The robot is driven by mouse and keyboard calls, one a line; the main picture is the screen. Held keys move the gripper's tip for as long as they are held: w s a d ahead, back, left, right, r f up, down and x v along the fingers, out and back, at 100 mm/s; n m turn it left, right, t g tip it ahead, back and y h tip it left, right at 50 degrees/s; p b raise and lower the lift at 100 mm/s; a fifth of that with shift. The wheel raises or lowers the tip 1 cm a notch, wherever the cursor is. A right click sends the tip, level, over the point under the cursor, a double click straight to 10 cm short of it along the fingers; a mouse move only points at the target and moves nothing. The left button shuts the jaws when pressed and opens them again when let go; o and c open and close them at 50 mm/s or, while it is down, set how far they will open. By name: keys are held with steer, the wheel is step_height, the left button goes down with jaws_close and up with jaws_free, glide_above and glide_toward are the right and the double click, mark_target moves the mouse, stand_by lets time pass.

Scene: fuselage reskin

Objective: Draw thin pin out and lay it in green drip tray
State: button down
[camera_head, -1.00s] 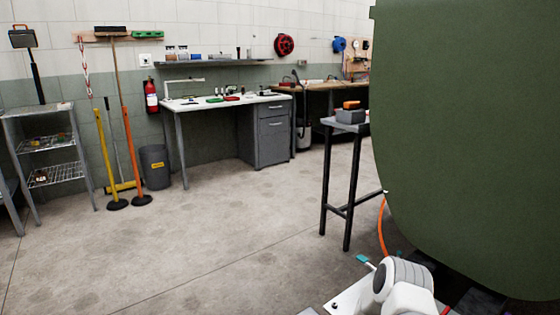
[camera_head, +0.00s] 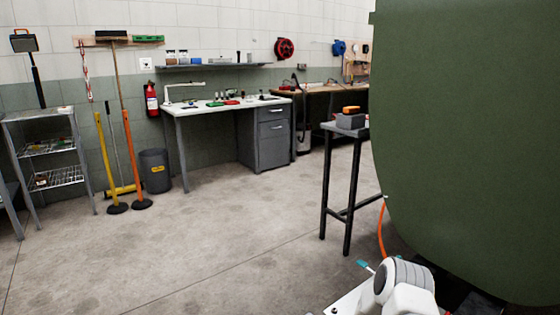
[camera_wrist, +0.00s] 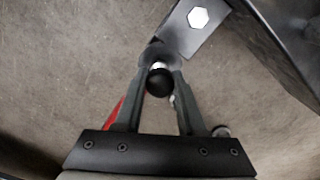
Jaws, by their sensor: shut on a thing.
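In the wrist view, my gripper (camera_wrist: 161,72) is shut on a small pin with a round black knob (camera_wrist: 160,83). A pale metal bit shows just above the knob, between the fingertips. The fingertips are close to a grey metal bracket (camera_wrist: 184,38) with a bright hexagonal bolt head (camera_wrist: 198,17). I cannot tell whether the pin is still seated in it. I cannot make out the green drip tray for sure; a small green item (camera_head: 214,104) lies on the white workbench in the head view. The gripper is not visible in the head view.
A large dark green curved panel (camera_head: 470,140) fills the right. Beside it stands a black-legged stand (camera_head: 348,180) with a grey and orange item on top. An orange hose (camera_head: 382,230) hangs near the panel. A dark beam (camera_wrist: 285,50) borders the bracket. The floor at left is open.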

steer(key=shift+r+p, duration=1.35)
steer(key=shift+r, duration=0.7)
steer(key=shift+r+p, duration=0.95)
steer(key=shift+r, duration=0.45)
